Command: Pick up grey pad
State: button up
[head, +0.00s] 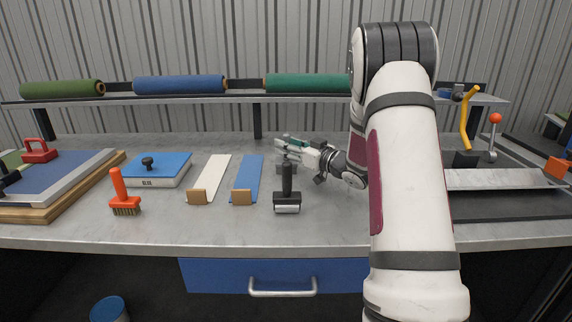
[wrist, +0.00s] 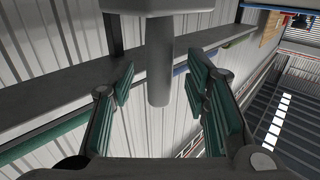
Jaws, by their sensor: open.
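A grey block with a round grey post, which looks like the grey pad (wrist: 160,70), fills the top middle of the wrist view. Its post reaches down between my fingers. In the head view a small grey patch behind the black roller handle may be the same thing, mostly hidden. My gripper (wrist: 160,90) is open, its green-padded fingers on either side of the post with gaps showing. In the head view my gripper (head: 291,146) is low over the bench, just behind the black-handled roller.
The black-handled roller (head: 287,197) stands in front of my gripper. A blue strip (head: 248,175), a white strip (head: 212,175), a blue block (head: 158,170) and an orange brush (head: 123,193) lie to the left. A shelf (head: 215,97) with turf rolls runs behind.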

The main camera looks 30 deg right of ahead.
jog(key=shift+w+a, duration=0.1)
jog(key=shift+w, duration=0.6)
grip_shut()
